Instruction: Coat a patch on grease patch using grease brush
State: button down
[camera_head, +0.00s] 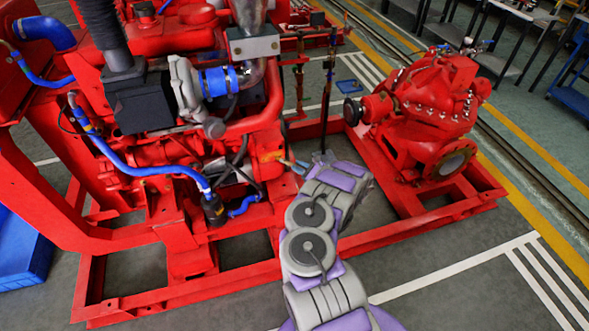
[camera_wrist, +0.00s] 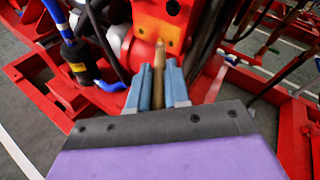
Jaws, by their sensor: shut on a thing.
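My gripper (camera_wrist: 158,78) is shut on the grease brush (camera_wrist: 159,57), whose tan, rod-like body stands between the two pale blue fingers and points away from me. In the wrist view, an orange-yellow area (camera_wrist: 152,27) on the red engine lies just beyond the brush tip; it looks like the grease patch. I cannot tell whether the tip touches it. In the head view my gripper (camera_head: 298,167) is beside the lower right side of the engine, and the orange-yellow area (camera_head: 270,156) shows just left of it. The brush is too small to make out clearly there.
The red engine (camera_head: 150,160) with blue hoses stands left of my arm. A black filter (camera_wrist: 74,52) and hose are left of my gripper. A red pump (camera_head: 430,105) stands on the right of the red base frame (camera_head: 420,220). Floor is clear at lower right.

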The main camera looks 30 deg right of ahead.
jog(key=d, duration=0.3)
jog(key=shift+s+d, duration=0.4)
jog(key=shift+a, duration=0.1)
jog(key=w+a+r, duration=0.1)
jog(key=w+a, duration=0.1)
jog(key=a, duration=0.8)
jog(key=shift+w+r, duration=0.2)
jog(key=shift+w, duration=0.2)
dwell(4.7)
jog(key=shift+s, duration=0.1)
